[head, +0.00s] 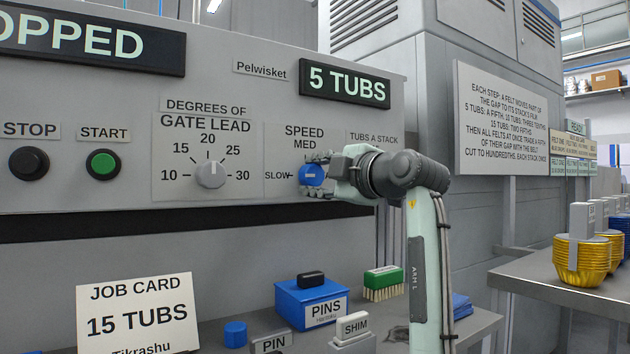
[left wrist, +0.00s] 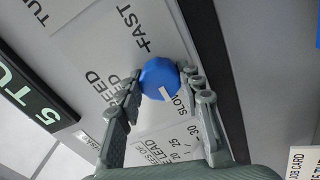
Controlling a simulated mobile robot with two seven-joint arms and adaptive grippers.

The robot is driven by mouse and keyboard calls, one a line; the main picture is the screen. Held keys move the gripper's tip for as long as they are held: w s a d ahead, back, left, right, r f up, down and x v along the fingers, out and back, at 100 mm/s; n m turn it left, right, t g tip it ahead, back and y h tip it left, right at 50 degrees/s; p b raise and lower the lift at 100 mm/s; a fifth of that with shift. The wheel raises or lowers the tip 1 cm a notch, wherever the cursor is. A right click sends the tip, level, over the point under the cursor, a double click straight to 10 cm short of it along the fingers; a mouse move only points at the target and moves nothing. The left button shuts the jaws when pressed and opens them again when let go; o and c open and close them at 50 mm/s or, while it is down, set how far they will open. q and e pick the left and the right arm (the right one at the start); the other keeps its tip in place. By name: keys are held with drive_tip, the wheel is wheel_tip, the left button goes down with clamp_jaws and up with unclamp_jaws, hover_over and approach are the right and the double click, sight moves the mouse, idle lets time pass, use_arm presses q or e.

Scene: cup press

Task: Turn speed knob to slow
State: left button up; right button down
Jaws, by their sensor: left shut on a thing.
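The blue speed knob (head: 311,176) sits on the grey panel under the SPEED label. It also shows in the left wrist view (left wrist: 159,78). Its white mark lies level and points left toward SLOW in the head view. In the left wrist view the mark also faces the SLOW word (left wrist: 183,105). FAST is printed on the opposite side. My left gripper (head: 316,175) is shut on the knob, one finger above and one below. In the left wrist view its fingertips (left wrist: 163,82) touch both sides of the knob. My right gripper is in neither view.
The gate lead knob (head: 210,174) and the green START button (head: 103,163) are left on the panel. Below are a job card (head: 138,315), a blue PINS box (head: 310,303) and a green brush (head: 384,282). Gold tubs (head: 580,258) stand on the right bench.

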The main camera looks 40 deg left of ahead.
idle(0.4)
use_arm(q)
drive_tip(key=o, duration=1.2)
drive_tip(key=shift+c, duration=0.2)
drive_tip(key=v, duration=1.2)
drive_tip(key=shift+d, duration=0.15)
